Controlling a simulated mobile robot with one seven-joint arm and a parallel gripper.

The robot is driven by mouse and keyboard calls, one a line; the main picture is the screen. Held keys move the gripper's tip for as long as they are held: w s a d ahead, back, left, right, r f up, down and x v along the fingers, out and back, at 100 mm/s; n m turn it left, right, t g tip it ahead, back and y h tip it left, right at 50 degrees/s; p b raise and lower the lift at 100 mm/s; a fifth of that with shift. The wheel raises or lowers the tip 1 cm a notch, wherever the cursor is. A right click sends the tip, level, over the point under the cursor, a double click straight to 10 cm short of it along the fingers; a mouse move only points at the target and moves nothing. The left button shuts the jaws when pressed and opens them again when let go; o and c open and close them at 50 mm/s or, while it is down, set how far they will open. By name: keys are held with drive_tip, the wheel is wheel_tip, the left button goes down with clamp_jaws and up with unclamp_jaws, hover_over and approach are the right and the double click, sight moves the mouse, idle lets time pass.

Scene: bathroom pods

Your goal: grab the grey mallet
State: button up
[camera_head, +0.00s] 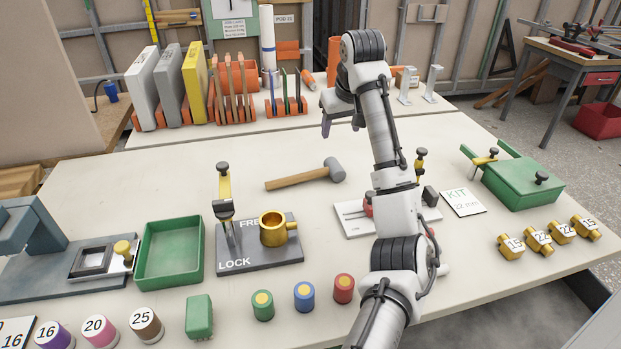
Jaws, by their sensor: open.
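The grey mallet (334,168) lies on the white table near its middle. Its grey head is at the right and its light wooden handle (290,181) points left. My gripper (339,131) is above and beyond the mallet head in the head view, with its fingers pointing down. It is apart from the mallet and holds nothing that I can see. Part of the gripper is hidden by my own arm, which comes up from the bottom of the picture just right of the mallet.
A grey LOCK/FREE fixture (260,255) with a brass cup stands in front of the mallet, beside a green tray (149,262). A rack of upright boards (233,107) stands behind. A green box (522,184) is at the right.

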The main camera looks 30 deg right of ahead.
drive_tip(key=p, duration=0.1)
approach(332, 159)
drive_tip(key=x, duration=0.5)
drive_tip(key=shift+d, duration=0.1)
drive_tip(key=shift+a+p+x, duration=0.15)
drive_tip(key=shift+p+x, duration=0.35)
drive_tip(key=shift+x, duration=0.85)
drive_tip(key=shift+a+p+x, duration=0.1)
drive_tip(key=shift+p+x, duration=0.35)
drive_tip(key=shift+x, duration=0.85)
drive_tip(key=c, duration=1.3)
